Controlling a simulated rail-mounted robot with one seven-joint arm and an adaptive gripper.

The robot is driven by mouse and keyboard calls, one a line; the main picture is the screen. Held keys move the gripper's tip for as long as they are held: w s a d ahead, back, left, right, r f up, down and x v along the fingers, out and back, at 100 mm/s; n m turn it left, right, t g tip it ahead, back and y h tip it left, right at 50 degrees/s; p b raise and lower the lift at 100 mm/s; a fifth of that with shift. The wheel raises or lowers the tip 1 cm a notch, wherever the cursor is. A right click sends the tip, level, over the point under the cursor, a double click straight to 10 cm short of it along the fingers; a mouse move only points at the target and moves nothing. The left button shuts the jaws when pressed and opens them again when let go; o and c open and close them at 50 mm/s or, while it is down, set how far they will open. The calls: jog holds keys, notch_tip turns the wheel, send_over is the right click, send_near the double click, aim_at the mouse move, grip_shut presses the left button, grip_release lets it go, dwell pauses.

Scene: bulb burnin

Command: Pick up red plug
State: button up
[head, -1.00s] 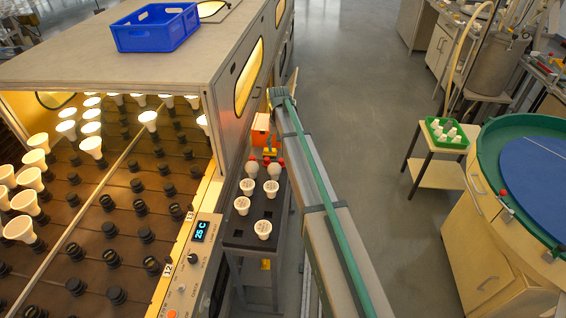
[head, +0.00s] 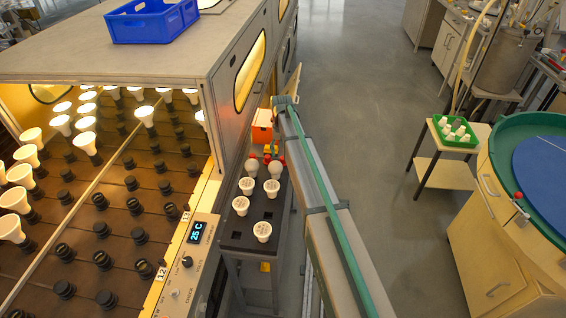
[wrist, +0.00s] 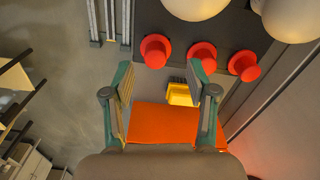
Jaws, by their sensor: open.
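Three red plugs stand in a row at the far end of a dark rack (head: 247,222): a left plug (wrist: 155,50), a middle plug (wrist: 202,56) and a right plug (wrist: 246,66) in the wrist view. In the head view they are small and partly hidden behind bulbs, with one red plug (head: 281,160) showing at the right. My gripper (wrist: 164,82) is open and empty, its green-grey fingers apart. The left and middle plugs lie just beyond the fingertips in the wrist view, not between them. My gripper is small and hard to make out in the head view.
White bulbs (head: 263,231) stand on the rack near the plugs. An orange block (wrist: 165,122) and a yellow piece (wrist: 180,94) show between the fingers in the wrist view. The lit bulb cabinet (head: 185,70) borders the rack at left. Open floor (head: 345,80) lies right.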

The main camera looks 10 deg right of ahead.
aim_at(283, 158)
jog(key=f, duration=0.1)
jog(key=f+p, duration=0.1)
jog(key=f, duration=0.2)
jog(key=shift+w+d+f+p, duration=0.15)
jog(key=shift+d+f+p, duration=0.15)
jog(key=shift+d+f, duration=0.1)
jog(key=c, duration=1.1)
jog(key=shift+r, duration=0.1)
